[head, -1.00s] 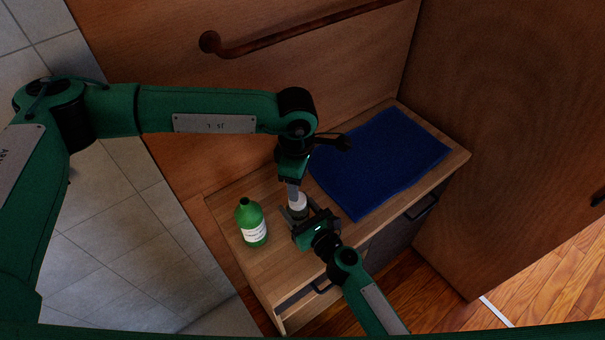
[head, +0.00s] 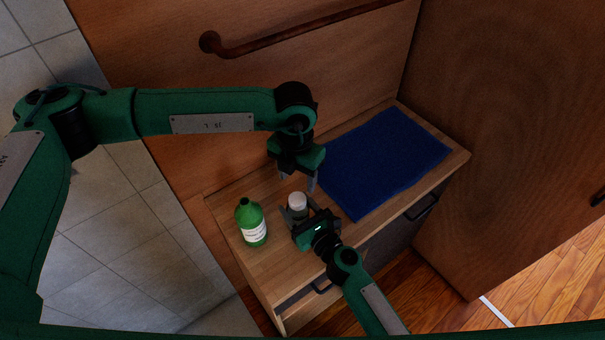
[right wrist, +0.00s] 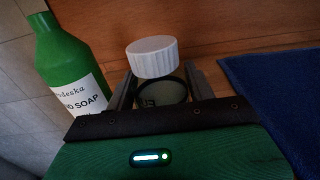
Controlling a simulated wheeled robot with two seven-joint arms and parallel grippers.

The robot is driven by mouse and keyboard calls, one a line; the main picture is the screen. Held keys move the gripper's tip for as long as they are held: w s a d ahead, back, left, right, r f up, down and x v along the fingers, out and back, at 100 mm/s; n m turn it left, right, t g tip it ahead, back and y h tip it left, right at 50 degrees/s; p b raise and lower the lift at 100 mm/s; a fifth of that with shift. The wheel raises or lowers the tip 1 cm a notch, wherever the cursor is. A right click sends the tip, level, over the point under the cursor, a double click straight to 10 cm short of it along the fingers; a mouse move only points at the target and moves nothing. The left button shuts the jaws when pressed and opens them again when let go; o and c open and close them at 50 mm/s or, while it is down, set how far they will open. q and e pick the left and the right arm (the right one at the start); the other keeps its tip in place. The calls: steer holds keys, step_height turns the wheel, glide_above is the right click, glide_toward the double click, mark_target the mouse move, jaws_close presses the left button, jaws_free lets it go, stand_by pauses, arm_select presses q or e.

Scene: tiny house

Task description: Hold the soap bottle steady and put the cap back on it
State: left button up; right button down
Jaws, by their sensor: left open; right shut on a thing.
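A small grey-green bottle (right wrist: 180,88) with a dark ring stands on the wooden cabinet top. My right gripper (head: 299,216) is shut on it, one finger on each side. A white ribbed cap (right wrist: 152,57) sits on top of this bottle and looks slightly tilted in the right wrist view; it also shows in the head view (head: 297,200). I cannot tell whether it is fully seated. My left gripper (head: 298,184) is open, just behind and above the cap, fingers pointing down. A green bottle (head: 251,222) labelled soap stands upright to the left, apart from both grippers.
A dark blue cloth (head: 380,160) lies flat on the right part of the cabinet top (head: 270,268). A wooden wall with a brown rail (head: 300,35) is behind. The cabinet's left edge is close beyond the green bottle.

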mark_target(298, 198)
stand_by(0.3)
arm_select(q)
steer(key=shift+f, duration=4)
steer(key=c, duration=1)
steer(key=m, duration=0.4)
steer(key=shift+m, duration=0.4)
steer(key=m, duration=1.2)
steer(key=shift+m, duration=0.4)
steer(key=m, duration=0.4)
steer(key=shift+m, duration=0.4)
steer(key=o, duration=1.1)
